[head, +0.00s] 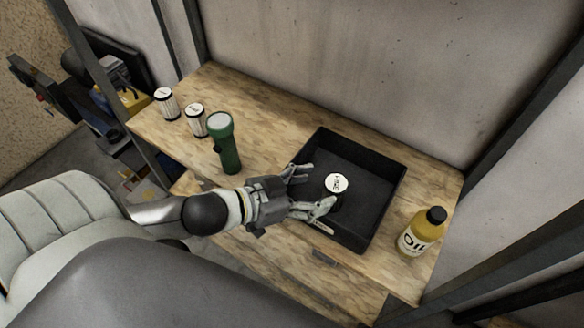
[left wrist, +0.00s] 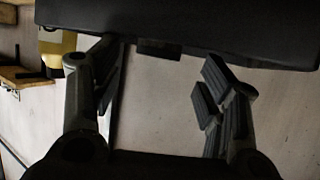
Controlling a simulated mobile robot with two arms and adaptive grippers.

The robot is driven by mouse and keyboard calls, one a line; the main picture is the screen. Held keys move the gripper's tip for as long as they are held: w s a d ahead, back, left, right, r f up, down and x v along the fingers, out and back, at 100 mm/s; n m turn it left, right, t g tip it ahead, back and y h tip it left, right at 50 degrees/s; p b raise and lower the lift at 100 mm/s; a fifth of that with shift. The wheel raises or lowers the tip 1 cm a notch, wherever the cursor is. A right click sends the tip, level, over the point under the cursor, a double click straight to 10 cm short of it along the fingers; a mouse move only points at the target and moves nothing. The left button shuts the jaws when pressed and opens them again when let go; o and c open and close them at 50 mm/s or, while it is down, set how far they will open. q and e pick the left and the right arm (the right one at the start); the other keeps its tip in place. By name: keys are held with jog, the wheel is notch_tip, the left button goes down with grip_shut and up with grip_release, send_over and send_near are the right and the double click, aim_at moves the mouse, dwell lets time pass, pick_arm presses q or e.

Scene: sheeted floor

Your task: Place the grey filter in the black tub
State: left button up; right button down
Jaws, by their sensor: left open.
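The black tub (head: 381,222) stands on the wooden bench, and its dark wall also fills the top of the left wrist view (left wrist: 200,22). A round item with a white lettered top and dark side (head: 337,184) is inside the tub; I take it as the grey filter, though its body is mostly hidden. My left gripper (head: 318,187) reaches over the tub's left side, its fingers spread beside this item. In the left wrist view the gripper (left wrist: 158,62) is open, with nothing between its fingers. My right gripper is not in view.
Two pleated white-topped canisters (head: 166,104) (head: 196,121) stand at the bench's left end. A green flashlight (head: 225,143) stands upright left of the tub. A yellow oil bottle (head: 421,233) stands right of it. A wall rises behind the bench.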

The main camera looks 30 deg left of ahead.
pick_arm(q)
jog(key=shift+v, duration=2.5)
jog(key=shift+d, duration=0.1)
jog(key=shift+s, duration=0.1)
